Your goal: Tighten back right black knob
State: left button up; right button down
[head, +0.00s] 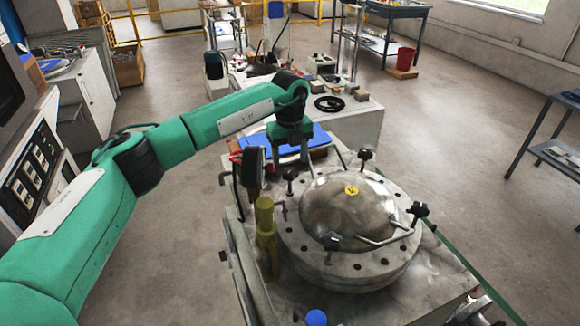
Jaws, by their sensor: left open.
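A round metal test fixture (290,248) with a ring of bolt holes stands on the machine, holding a domed, mottled disc (335,212) with a yellow mark. Several black knobs sit around its rim. The back right black knob (366,155) stands up on a post at the far side of the dome. Another black knob (290,174) is at the back left, one (418,209) at the right and one (331,242) in front. My left gripper (292,160) is open and empty, pointing down above the back left knob, left of and apart from the back right one. My right gripper is out of view.
A black round gauge (253,168) and a yellow-green valve (265,215) rise at the fixture's left. A blue item (312,137) lies behind my left gripper. A light bench (365,118) with small parts stands beyond.

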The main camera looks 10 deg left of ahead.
aim_at(290, 171)
pick_arm(q)
notch_tip(290, 171, down, 4)
jog(key=shift+f, duration=0.1)
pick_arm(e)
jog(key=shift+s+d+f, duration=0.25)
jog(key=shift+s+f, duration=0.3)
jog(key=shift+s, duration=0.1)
pick_arm(q)
jog(key=shift+c, duration=0.4)
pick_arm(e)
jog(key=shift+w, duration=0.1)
pick_arm(q)
jog(key=c, duration=0.9)
